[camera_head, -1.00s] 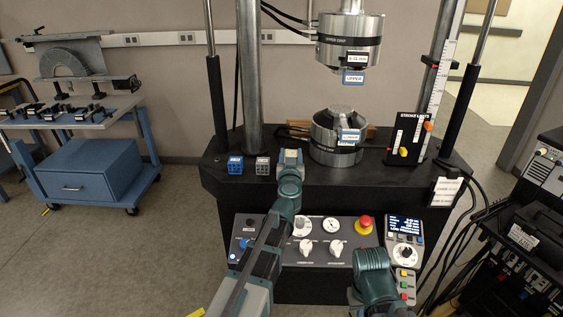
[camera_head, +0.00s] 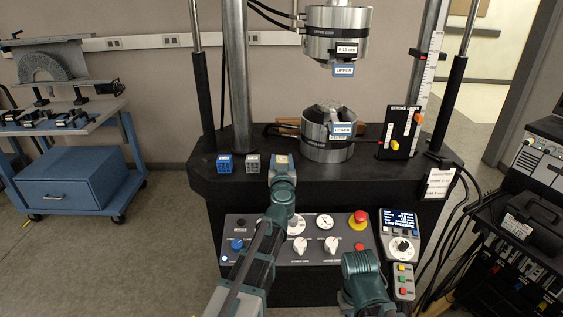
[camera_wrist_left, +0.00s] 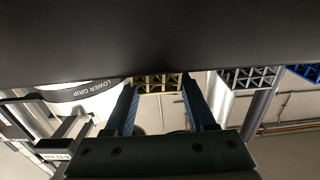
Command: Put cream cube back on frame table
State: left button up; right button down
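The cream lattice cube (camera_wrist_left: 157,82) sits between the fingertips of my left gripper (camera_wrist_left: 160,88) in the left wrist view, which looks upside down. Both fingertips appear to touch its sides, so the gripper looks shut on it. In the head view my left gripper (camera_head: 281,165) is over the front of the black frame table (camera_head: 380,172), right of the grey cube. There the gripper largely covers the cream cube. The cube is at or just above the tabletop; I cannot tell whether it touches. My right arm shows at the lower right, but its fingers do not.
A grey lattice cube (camera_head: 253,163) and a blue one (camera_head: 224,163) stand on the table to the left. The lower grip (camera_head: 328,135) stands behind on the right, below the upper grip (camera_head: 336,35). A control panel (camera_head: 262,243) lies in front.

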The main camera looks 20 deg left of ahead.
pick_arm(q)
jog(key=o, duration=0.4)
jog(key=shift+r, duration=0.25)
jog(key=v, duration=1.2)
jog(key=shift+f, duration=0.1)
